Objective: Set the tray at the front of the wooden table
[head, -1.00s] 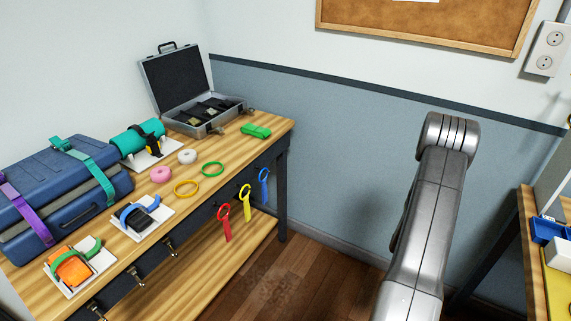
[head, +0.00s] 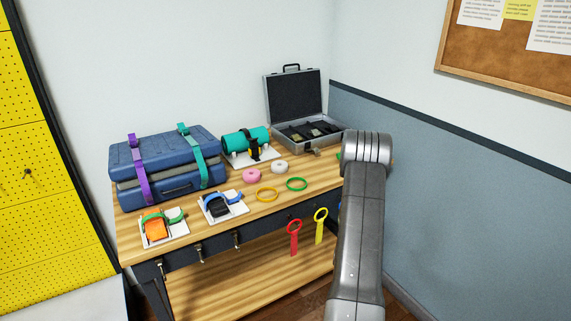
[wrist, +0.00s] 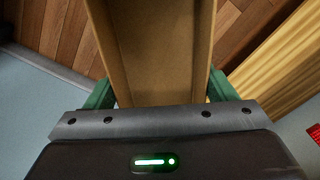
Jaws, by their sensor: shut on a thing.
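In the wrist view my gripper (wrist: 160,92) is shut on a long tan tray (wrist: 155,55) with raised side rims. Its green fingers sit at either side of the tray's near end. The tray's far end is cut off by the picture edge. The wooden table (head: 282,207) stands against the wall in the head view. My arm crosses its right end there; neither my gripper nor the tray shows in that view.
The table holds a blue strapped case (head: 165,165), an open grey case (head: 300,128), a teal roll (head: 240,140), a pink ring (head: 251,176), a yellow ring (head: 267,195) and small white boards. Red (head: 295,238) and yellow (head: 320,226) straps hang at the front.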

